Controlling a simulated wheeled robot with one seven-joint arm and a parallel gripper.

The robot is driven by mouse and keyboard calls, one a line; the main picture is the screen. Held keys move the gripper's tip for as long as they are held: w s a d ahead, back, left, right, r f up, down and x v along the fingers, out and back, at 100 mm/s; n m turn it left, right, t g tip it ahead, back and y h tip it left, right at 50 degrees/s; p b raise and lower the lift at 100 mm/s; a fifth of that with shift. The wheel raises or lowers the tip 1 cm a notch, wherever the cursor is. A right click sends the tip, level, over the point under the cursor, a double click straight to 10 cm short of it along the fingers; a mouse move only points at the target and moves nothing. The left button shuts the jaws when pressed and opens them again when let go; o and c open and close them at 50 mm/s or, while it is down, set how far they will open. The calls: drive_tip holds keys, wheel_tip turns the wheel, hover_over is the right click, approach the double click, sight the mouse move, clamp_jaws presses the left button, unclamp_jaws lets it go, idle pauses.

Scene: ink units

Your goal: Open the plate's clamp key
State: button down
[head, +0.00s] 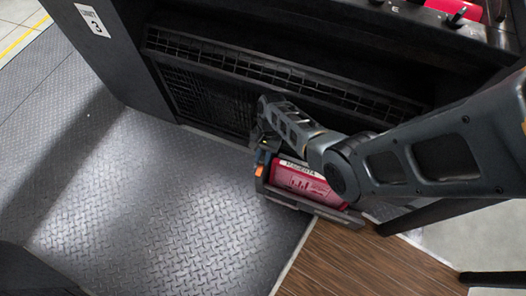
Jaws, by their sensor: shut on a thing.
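A dark plate (312,208) carries a magenta ink unit (303,181) with a white label, just right of the picture's middle. A small orange part (261,157) at the plate's left end appears to be its clamp key. My gripper (261,149) is at that end, pointing down and seen small and dark. It is shut on what appears to be the clamp key. The fingertips and most of the key are hard to make out. My forearm crosses over the ink unit and hides part of its right side.
A dark cabinet with a grille (210,100) stands close behind my gripper. Magenta units (455,10) show on it at the top right. Metal tread floor (170,200) lies open at the left, and a wooden surface (350,262) is at the bottom right.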

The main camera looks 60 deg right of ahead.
drive_tip(key=shift+m, duration=0.4)
drive_tip(key=c, duration=1)
unclamp_jaws()
drive_tip(key=shift+c, duration=0.2)
drive_tip(key=shift+r, duration=0.1)
drive_tip(key=p+v, duration=0.2)
drive_tip(key=v, duration=0.5)
drive_tip(key=shift+r, duration=0.25)
drive_tip(key=shift+s+d, duration=0.15)
